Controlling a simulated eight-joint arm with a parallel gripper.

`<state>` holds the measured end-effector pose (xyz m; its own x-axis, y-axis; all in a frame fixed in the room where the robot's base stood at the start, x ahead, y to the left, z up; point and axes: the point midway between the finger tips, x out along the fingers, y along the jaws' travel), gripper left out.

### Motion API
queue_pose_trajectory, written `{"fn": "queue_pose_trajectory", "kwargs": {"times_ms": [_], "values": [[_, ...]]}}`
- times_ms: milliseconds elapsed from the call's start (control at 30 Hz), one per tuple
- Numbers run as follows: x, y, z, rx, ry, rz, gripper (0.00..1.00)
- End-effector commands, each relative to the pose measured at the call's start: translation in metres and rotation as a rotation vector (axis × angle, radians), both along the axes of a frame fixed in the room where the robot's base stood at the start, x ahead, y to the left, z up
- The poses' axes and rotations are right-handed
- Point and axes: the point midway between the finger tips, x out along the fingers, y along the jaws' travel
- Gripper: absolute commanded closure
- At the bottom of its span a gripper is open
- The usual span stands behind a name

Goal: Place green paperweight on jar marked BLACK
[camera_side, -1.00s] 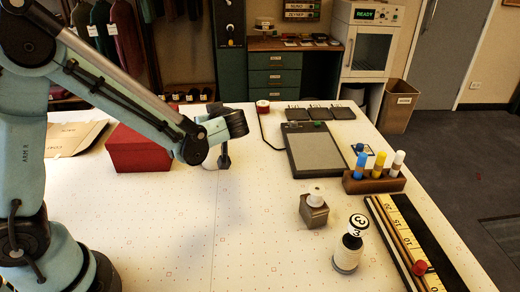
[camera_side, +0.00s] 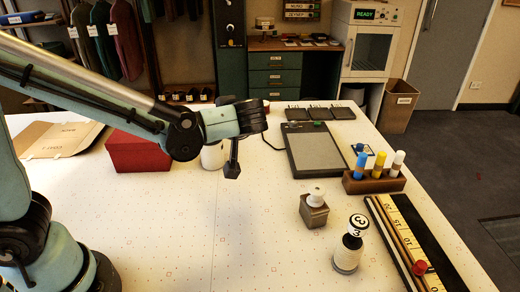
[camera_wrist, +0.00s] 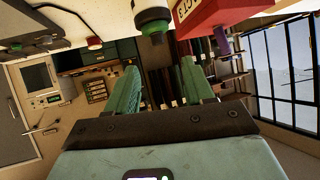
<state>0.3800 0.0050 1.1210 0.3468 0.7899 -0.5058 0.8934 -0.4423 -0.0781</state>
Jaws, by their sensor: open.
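In the wrist view, which is upside down, a white jar (camera_wrist: 151,10) stands with a black band and a small green piece (camera_wrist: 157,38) at its top end. I cannot tell if that piece is the green paperweight, and no BLACK marking is readable. A white jar (camera_side: 213,156) stands behind my gripper (camera_side: 229,135) in the side view, its top hidden. My gripper's two fingers also show in the wrist view (camera_wrist: 160,66), spread apart with nothing between them. The green piece lies beyond the gap between the fingers, apart from them.
A red box (camera_side: 138,152) stands left of the jar. A grey tablet (camera_side: 315,152), a marker holder (camera_side: 374,183), a white-knobbed stamp (camera_side: 314,212), a stamp topped with a 3 (camera_side: 347,260) and a ruler (camera_side: 402,232) occupy the right. The front-middle table is clear.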

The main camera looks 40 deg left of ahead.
Motion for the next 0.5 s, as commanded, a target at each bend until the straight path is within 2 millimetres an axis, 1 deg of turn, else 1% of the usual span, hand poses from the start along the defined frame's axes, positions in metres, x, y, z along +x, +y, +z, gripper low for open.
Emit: {"fn": "queue_pose_trajectory", "kwargs": {"times_ms": [33, 100, 200, 333, 500], "values": [[-0.006, 0.007, -0.002, -0.028, 0.06, -0.035, 0.48], [-0.015, 0.015, -0.007, -0.081, 0.162, -0.119, 0.48], [-0.031, 0.021, -0.016, -0.166, 0.295, -0.272, 0.48], [-0.052, 0.02, -0.025, -0.261, 0.398, -0.492, 0.48], [-0.075, 0.011, -0.032, -0.329, 0.422, -0.779, 0.48]]}}
